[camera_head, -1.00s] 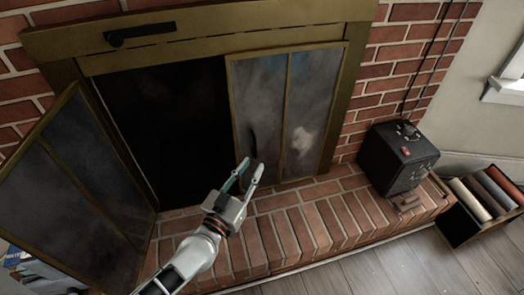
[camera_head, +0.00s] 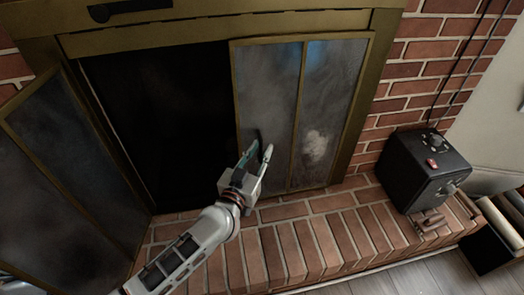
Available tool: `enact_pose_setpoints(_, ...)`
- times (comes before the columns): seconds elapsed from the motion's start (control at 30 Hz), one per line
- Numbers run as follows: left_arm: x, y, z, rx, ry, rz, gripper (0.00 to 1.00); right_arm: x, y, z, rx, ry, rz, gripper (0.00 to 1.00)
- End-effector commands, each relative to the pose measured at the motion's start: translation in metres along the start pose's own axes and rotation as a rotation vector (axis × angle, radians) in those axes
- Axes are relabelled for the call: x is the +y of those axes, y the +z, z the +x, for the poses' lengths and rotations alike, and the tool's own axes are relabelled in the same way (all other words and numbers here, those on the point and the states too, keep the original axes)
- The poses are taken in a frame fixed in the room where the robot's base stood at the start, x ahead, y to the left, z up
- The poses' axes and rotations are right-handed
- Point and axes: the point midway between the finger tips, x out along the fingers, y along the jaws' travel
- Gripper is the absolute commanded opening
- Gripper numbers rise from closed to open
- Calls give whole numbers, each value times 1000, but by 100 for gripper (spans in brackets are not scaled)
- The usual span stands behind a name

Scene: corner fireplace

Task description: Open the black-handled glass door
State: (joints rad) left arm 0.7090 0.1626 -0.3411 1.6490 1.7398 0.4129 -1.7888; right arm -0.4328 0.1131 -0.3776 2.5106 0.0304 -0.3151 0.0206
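The right glass door (camera_head: 268,90) of the fireplace is two smoky panes in a brass frame, closed across the right half of the opening. Its black handle (camera_head: 259,136) shows only as a small dark sliver by my fingertips; the rest is hidden. My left gripper (camera_head: 261,148) is open, its fingers apart, at the lower part of this door's left pane. I cannot tell whether the fingers touch the handle or straddle it. The left glass door (camera_head: 75,150) stands swung open to the left. My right gripper is not in view.
The dark firebox opening (camera_head: 150,120) is uncovered between the doors. A brick hearth (camera_head: 320,240) juts out below. A black box (camera_head: 425,170) with a red button stands on it at right, beside a crate of rolls (camera_head: 500,225).

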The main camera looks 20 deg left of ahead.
Motion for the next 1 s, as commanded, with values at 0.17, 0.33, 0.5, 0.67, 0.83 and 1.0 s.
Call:
enact_pose_setpoints(0.17, 0, 0, 5, 0, 1, 0, 24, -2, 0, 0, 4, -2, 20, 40)
enact_pose_setpoints(0.33, 0, -1, 5, 1, 0, 0, 24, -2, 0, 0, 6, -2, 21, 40)
enact_pose_setpoints(0.5, 0, -1, 5, 0, 0, 0, 0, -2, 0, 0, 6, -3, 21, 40)
enact_pose_setpoints(0.67, 0, 0, 5, 0, 0, 0, 0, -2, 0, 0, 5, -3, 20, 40)
enact_pose_setpoints(0.83, 2, -1, 6, 0, -2, -1, 0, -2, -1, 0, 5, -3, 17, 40)
enact_pose_setpoints(1.0, 6, -2, 8, 1, -11, -3, 0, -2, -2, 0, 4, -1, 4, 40)
